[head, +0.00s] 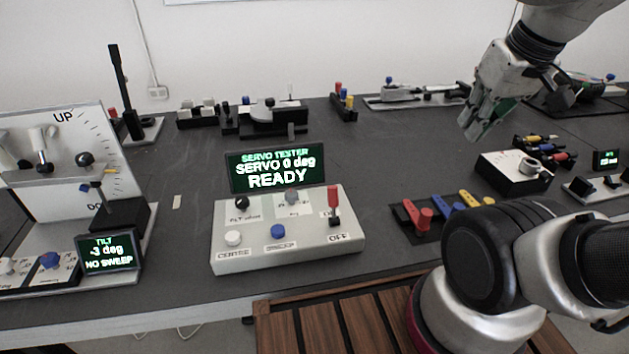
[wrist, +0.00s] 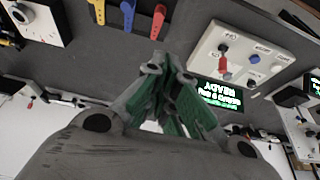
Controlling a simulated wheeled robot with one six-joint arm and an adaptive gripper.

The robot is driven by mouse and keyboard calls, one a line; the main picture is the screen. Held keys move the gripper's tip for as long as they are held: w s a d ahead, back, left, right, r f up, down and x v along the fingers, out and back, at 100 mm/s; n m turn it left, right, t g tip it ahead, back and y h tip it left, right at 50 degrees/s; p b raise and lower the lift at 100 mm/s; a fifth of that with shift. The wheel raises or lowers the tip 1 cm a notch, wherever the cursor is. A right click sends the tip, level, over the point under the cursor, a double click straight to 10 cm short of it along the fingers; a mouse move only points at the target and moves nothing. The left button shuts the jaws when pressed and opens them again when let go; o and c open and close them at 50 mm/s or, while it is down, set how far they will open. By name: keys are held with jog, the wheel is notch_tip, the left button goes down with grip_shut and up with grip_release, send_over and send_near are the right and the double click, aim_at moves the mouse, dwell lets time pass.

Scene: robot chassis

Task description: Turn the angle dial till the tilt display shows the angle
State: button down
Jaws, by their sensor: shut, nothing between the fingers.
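The servo tester box (head: 345,245) stands mid-table, with a lit display (head: 277,168) reading "SERVO 0 deg READY". I cannot read for sure which knob is the angle dial. The tilt display (head: 106,253) at left reads "-3 deg NO SWEEP". My gripper (head: 474,132) is shut and empty, raised right of and behind the tester. The wrist view shows its fingertips (wrist: 168,62) together, and the tester box (wrist: 272,43) upside down.
A tray of coloured handles (head: 430,220) and a white box with a round knob (head: 513,170) lie right of the tester. The up/down tilt rig (head: 60,150) stands at left. Other devices line the back edge. The table between tester and back row is mostly clear.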

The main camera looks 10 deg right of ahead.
jog(key=shift+w+d, duration=0.2)
jog(key=shift+d, duration=0.25)
jog(key=c, duration=2.2)
grip_release()
